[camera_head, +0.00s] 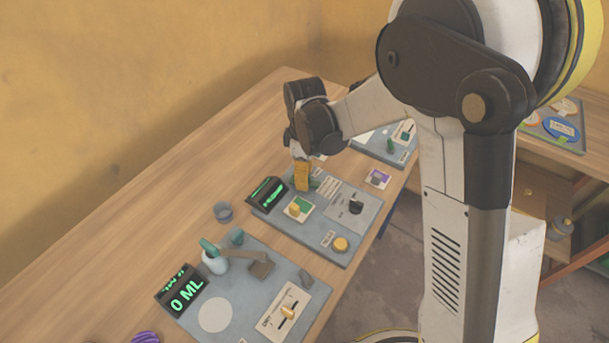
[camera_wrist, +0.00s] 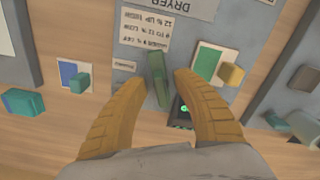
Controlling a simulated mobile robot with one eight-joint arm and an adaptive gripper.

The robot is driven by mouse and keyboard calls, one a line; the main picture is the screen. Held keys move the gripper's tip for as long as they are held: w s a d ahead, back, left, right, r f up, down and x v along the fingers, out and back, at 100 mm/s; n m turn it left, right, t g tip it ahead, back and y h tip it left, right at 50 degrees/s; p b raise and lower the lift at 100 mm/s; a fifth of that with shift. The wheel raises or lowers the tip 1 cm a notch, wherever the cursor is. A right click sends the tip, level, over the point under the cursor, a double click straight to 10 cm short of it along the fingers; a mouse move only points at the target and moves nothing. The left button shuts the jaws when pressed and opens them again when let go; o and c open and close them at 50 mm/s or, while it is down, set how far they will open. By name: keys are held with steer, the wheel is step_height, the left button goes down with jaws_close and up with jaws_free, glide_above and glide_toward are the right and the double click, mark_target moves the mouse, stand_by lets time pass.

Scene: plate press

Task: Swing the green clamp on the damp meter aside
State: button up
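The damp meter appears to be the grey panel (camera_head: 318,240) in the middle of the table, with a dark display (camera_head: 267,194) showing green characters. My gripper (camera_head: 302,178) is low over the far part of this panel. In the wrist view, the green clamp (camera_wrist: 158,76) is a slim upright-looking bar between the two yellow fingers of my gripper (camera_wrist: 160,82). The fingers are apart, with a gap on the clamp's right side and a narrower one on its left. Whether a finger touches it is hard to tell. In the head view my gripper mostly hides the clamp.
Near the clamp are white text labels (camera_wrist: 145,30) and a green-and-white card with a yellow knob (camera_wrist: 231,74). The panel also carries a black knob (camera_head: 356,207) and a yellow round button (camera_head: 341,244). A nearer board holds a bottle (camera_head: 215,262). Bare wood lies to the left.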

step_height(320, 180, up, 12)
stand_by(0.6)
